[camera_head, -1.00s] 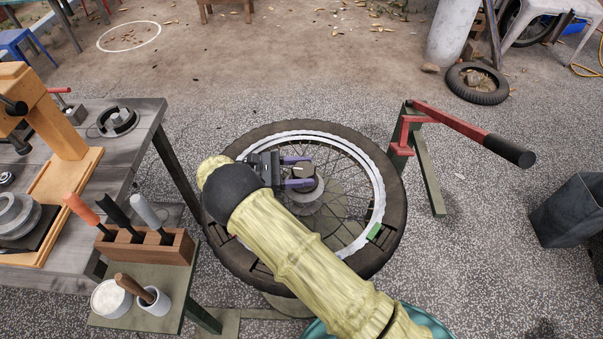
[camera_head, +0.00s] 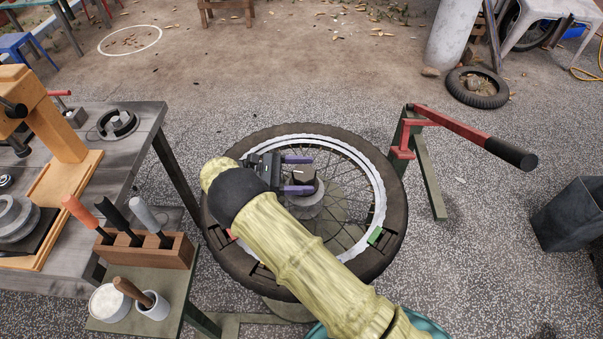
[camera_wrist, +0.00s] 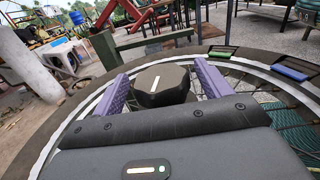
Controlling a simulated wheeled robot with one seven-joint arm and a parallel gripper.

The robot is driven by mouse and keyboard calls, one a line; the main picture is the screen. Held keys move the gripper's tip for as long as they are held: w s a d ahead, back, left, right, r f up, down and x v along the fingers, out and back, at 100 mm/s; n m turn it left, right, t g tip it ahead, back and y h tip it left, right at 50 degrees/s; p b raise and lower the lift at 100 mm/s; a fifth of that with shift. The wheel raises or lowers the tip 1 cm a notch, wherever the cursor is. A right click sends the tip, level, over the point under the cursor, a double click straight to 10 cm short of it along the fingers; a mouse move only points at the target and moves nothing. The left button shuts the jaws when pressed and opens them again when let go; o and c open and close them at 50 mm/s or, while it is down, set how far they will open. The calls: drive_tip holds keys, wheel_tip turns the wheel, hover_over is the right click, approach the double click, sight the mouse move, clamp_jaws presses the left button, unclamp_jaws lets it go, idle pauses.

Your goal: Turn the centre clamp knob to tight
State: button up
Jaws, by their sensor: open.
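The centre clamp knob (camera_wrist: 163,85) is dark and faceted, with a white line on its top. It stands at the hub of the spoked wheel (camera_head: 383,240), which lies flat. The knob also shows in the head view (camera_head: 304,178), above a grey round hub part (camera_head: 309,200). My gripper (camera_head: 299,175) is open, with purple fingers apart around the knob. In the wrist view one finger of my gripper (camera_wrist: 163,84) is on each side of the knob, with gaps visible; contact is not seen.
A red lever with a black grip (camera_head: 470,130) stands on a green post right of the wheel. At left are a workbench (camera_head: 120,165) and a wooden tool holder (camera_head: 150,248). A dark bin (camera_head: 575,212) stands at right. Open floor lies behind the wheel.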

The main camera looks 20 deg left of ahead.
drive_tip(key=shift+b+v, duration=0.3)
drive_tip(key=shift+v, duration=3.5)
